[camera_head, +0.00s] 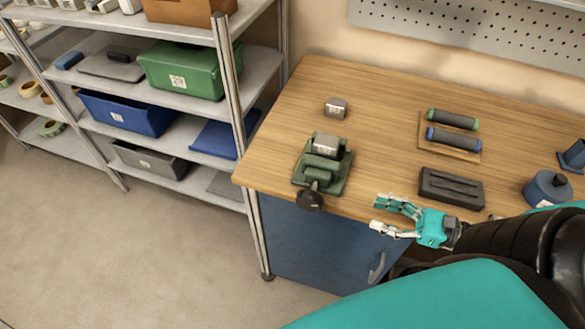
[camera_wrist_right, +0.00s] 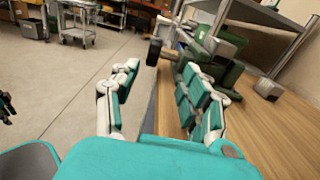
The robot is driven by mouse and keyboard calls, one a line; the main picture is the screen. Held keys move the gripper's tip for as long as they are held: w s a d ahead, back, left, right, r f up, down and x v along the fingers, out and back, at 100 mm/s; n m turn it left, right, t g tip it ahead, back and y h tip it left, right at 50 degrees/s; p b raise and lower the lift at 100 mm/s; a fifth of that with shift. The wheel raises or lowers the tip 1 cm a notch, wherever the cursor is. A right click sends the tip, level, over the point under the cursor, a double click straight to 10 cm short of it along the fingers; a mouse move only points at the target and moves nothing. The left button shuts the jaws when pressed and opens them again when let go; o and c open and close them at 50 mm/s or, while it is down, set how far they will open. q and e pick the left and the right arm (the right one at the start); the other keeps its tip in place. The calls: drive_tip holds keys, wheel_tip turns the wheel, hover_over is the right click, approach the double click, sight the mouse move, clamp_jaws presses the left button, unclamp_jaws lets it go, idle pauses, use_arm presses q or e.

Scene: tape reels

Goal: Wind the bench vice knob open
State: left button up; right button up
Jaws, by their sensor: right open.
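The green bench vice (camera_head: 322,167) stands near the left front corner of the wooden bench, with a grey block between its jaws. Its black knob (camera_head: 310,199) points forward over the bench's front edge. In the right wrist view the knob (camera_wrist_right: 154,52) shows beyond the fingers, and the vice body (camera_wrist_right: 212,60) is partly hidden by them. My right gripper (camera_head: 385,216) is open and empty, to the right of the knob and apart from it. It also shows in the right wrist view (camera_wrist_right: 160,85), its fingers spread. My left gripper does not show in the head view.
A loose grey block (camera_head: 336,108) lies behind the vice. A black tray (camera_head: 451,188), two rollers (camera_head: 453,139) and a blue round container (camera_head: 547,190) stand to the right. Shelves with bins (camera_head: 182,70) stand left of the bench. The floor in front is clear.

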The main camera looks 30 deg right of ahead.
drive_tip(key=b, duration=0.6)
approach(320, 199)
drive_tip(key=x, duration=0.3)
drive_tip(key=b+x, duration=0.1)
drive_tip(key=x, duration=0.1)
drive_tip(key=b+x, duration=0.1)
drive_tip(key=shift+w+a+f, duration=0.25)
drive_tip(key=shift+w, duration=0.1)
drive_tip(key=shift+r+b+x, duration=0.25)
drive_tip(key=shift+b+x, duration=0.6)
drive_tip(key=shift+x, duration=0.35)
drive_tip(key=shift+b+x, duration=0.4)
drive_tip(key=shift+x, duration=0.5)
drive_tip(key=shift+w+a, duration=0.15)
drive_tip(key=shift+w, duration=0.05)
drive_tip(key=shift+w+a+r+b, duration=0.15)
drive_tip(key=shift+w+a+b, duration=0.05)
drive_tip(key=shift+a+b, duration=0.1)
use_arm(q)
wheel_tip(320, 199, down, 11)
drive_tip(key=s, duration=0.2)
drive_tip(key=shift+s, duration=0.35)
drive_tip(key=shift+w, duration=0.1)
use_arm(e)
drive_tip(key=shift+c, duration=0.2)
